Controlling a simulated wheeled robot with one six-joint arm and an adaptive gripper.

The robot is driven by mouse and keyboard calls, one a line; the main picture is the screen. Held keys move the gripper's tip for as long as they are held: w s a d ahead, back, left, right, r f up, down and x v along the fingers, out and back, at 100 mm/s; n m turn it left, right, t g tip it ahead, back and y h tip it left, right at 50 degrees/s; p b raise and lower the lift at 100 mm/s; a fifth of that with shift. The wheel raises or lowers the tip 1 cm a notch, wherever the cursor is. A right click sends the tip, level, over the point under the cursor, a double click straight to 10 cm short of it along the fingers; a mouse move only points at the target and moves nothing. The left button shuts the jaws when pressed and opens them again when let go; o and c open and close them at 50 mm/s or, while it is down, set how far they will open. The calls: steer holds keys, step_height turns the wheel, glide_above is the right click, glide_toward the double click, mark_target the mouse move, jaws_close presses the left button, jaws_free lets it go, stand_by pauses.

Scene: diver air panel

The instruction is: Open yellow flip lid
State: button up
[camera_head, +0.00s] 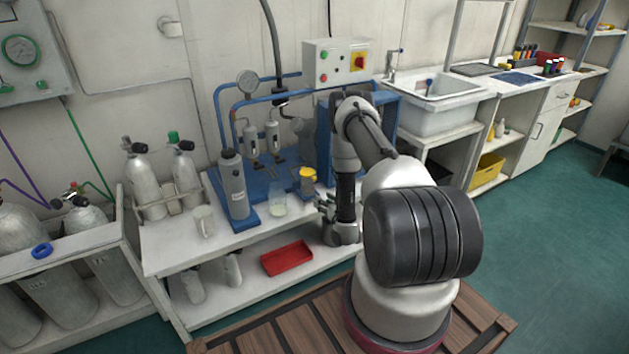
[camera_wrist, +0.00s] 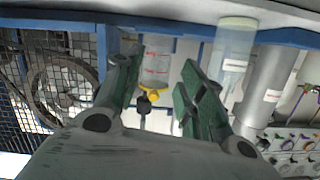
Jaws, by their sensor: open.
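The yellow flip lid (camera_head: 307,171) tops a small container (camera_head: 307,186) on the blue base of the bench, in the head view. In the wrist view, which appears upside down, the yellow lid (camera_wrist: 152,95) shows below a clear container (camera_wrist: 156,65) with red marks. My gripper (camera_head: 324,204) is at the front right of the container, low by the bench edge. In the wrist view my gripper (camera_wrist: 160,65) is open, its green fingers either side of the container in the picture, with nothing held. I cannot tell whether the lid is raised.
A clear beaker (camera_head: 278,200) and a grey cylinder (camera_head: 234,185) stand left of the container. A blue compressor frame (camera_head: 324,140) is behind my arm. A red tray (camera_head: 287,258) lies on the lower shelf.

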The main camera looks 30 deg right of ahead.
mark_target(315, 180)
steer(key=w+r+t, duration=0.1)
steer(key=w, duration=0.2)
steer(key=w+r, duration=0.2)
steer(key=w+r+t, duration=0.1)
steer(key=w+r, duration=0.1)
steer(key=w, duration=0.1)
steer(key=shift+w+d+r+t, duration=0.1)
steer(key=shift+w+d+t, duration=0.05)
steer(key=shift+w+t, duration=0.15)
steer(key=shift+c, duration=0.5)
jaws_close()
